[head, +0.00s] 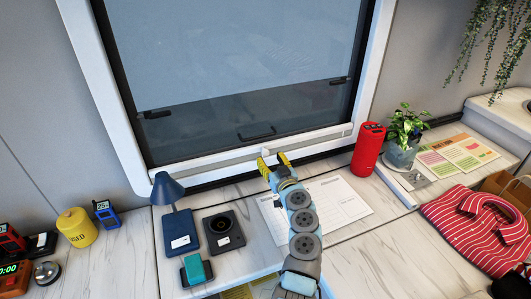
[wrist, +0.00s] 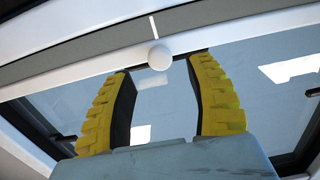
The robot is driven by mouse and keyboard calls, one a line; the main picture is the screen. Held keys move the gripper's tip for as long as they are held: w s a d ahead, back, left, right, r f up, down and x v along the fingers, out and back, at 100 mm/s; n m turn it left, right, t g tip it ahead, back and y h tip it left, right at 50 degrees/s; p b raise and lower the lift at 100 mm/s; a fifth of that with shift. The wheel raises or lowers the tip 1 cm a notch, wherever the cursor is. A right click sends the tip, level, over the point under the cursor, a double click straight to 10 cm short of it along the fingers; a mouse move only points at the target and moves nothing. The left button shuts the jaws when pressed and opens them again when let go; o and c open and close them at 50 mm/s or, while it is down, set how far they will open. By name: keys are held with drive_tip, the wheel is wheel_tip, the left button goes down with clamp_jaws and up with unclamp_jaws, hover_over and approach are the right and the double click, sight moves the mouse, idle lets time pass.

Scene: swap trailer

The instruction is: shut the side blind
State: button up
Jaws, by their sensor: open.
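The side window (head: 250,60) fills the upper middle of the head view in a white frame. A pale grey-blue area covers its upper part, with darker glass below; I cannot tell whether the pale area is blind or glass. A white bar with a grey strip (wrist: 60,64) runs along the window's lower edge. A round white knob (head: 265,152) sits on the bar and shows large in the wrist view (wrist: 160,57). My gripper (head: 273,160) is open. Its yellow fingers (wrist: 160,80) are spread around the knob's line, the knob by the fingertips. Contact is unclear.
A red cylinder speaker (head: 368,150) and a potted plant (head: 402,150) stand right of the window. A blue lamp (head: 168,190), dark pads and a yellow canister (head: 77,228) stand at left. Papers (head: 340,203) lie under my arm. A striped shirt (head: 480,225) lies at right.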

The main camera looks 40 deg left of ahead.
sight(266, 153)
drive_tip(key=shift+x, duration=0.8)
drive_tip(key=shift+b+x, duration=0.45)
drive_tip(key=shift+x, duration=1)
drive_tip(key=shift+a, duration=0.1)
clamp_jaws()
